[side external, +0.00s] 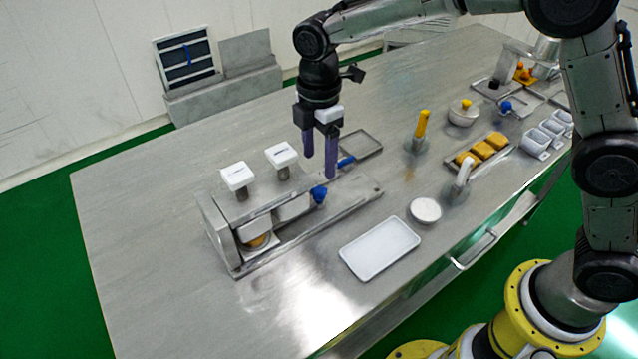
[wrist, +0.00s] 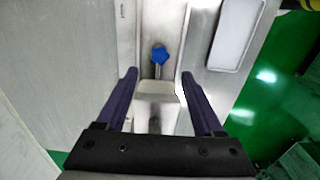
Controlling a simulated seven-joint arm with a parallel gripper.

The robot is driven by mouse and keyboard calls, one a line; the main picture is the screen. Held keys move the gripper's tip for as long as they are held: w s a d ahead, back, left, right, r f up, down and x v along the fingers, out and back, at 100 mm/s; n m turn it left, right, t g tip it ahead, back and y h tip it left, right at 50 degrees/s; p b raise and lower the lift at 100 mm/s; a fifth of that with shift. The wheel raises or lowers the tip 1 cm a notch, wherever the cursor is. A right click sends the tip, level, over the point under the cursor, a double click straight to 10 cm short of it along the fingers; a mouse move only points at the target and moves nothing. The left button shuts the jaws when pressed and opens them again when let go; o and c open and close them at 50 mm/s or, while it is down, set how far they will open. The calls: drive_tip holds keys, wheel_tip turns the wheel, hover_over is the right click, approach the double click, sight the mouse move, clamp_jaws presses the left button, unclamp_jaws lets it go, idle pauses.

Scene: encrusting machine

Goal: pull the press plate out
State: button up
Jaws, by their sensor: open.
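The encrusting machine is a low steel housing (side external: 218,228) on the table, with two white square-topped posts (side external: 238,176) (side external: 283,155). A blue knob (side external: 319,194) sticks out at its right end; in the wrist view the blue knob (wrist: 160,55) sits on a short metal rod. I take this as the press plate's handle; the plate itself I cannot make out clearly. My gripper (side external: 319,166) points down, open and empty, above the machine's right end. In the wrist view the knob lies ahead of and between my fingertips (wrist: 160,76), apart from both.
A white tray (side external: 380,249) and a round white dish (side external: 425,210) lie right of the machine. A steel tray (side external: 360,144) with a blue-handled tool (side external: 346,162) lies behind. An orange-handled tool (side external: 421,124) stands upright further right. The table's left part is clear.

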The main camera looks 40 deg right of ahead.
sight(319, 190)
wheel_tip(319, 190, down, 8)
drive_tip(key=shift+f, duration=0.15)
idle(0.3)
clamp_jaws()
idle(1.3)
